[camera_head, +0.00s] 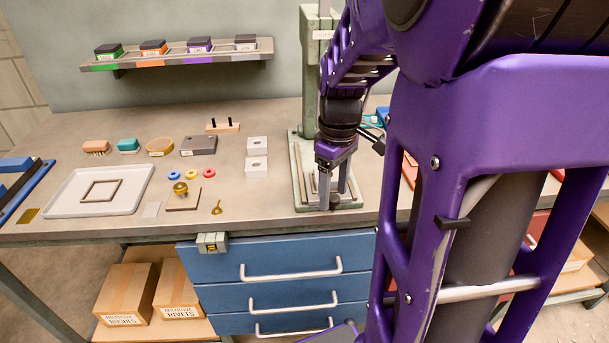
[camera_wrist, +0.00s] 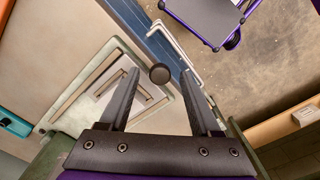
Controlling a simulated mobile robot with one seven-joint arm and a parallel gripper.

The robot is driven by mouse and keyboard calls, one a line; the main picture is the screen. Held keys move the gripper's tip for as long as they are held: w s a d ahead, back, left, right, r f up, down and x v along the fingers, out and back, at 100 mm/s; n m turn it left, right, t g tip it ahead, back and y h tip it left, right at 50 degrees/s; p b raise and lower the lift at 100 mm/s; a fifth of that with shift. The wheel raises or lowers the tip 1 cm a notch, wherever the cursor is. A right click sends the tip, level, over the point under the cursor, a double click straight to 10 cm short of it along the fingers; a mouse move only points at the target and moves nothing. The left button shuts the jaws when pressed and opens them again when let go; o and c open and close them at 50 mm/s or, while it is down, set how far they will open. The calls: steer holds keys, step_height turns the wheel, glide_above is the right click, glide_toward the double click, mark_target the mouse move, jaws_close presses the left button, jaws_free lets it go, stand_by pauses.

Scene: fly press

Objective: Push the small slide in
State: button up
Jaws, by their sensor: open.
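The green fly press (camera_head: 309,70) stands on the bench, with its pale base plate (camera_head: 300,180) at the front. In the wrist view the base (camera_wrist: 62,118) lies below my gripper, with a light slide plate (camera_wrist: 112,88) set in it. A round black knob (camera_wrist: 160,75) shows between my fingertips, apparently at the front end of the slide. My gripper (camera_head: 334,190) points down over the front of the base, its jaws open. It also shows in the wrist view (camera_wrist: 160,84), one finger on each side of the knob. I cannot tell whether they touch it. My arm hides part of the press.
Blue drawers (camera_head: 280,263) with bar handles are under the bench front. Small blocks, coloured rings and a white tray (camera_head: 62,206) lie to the left. A shelf (camera_head: 180,59) with several boxes hangs behind. The bench just left of the press base is clear.

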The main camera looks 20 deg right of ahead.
steer(key=shift+f, duration=0.2)
jaws_close()
stand_by(0.3)
stand_by(1.1)
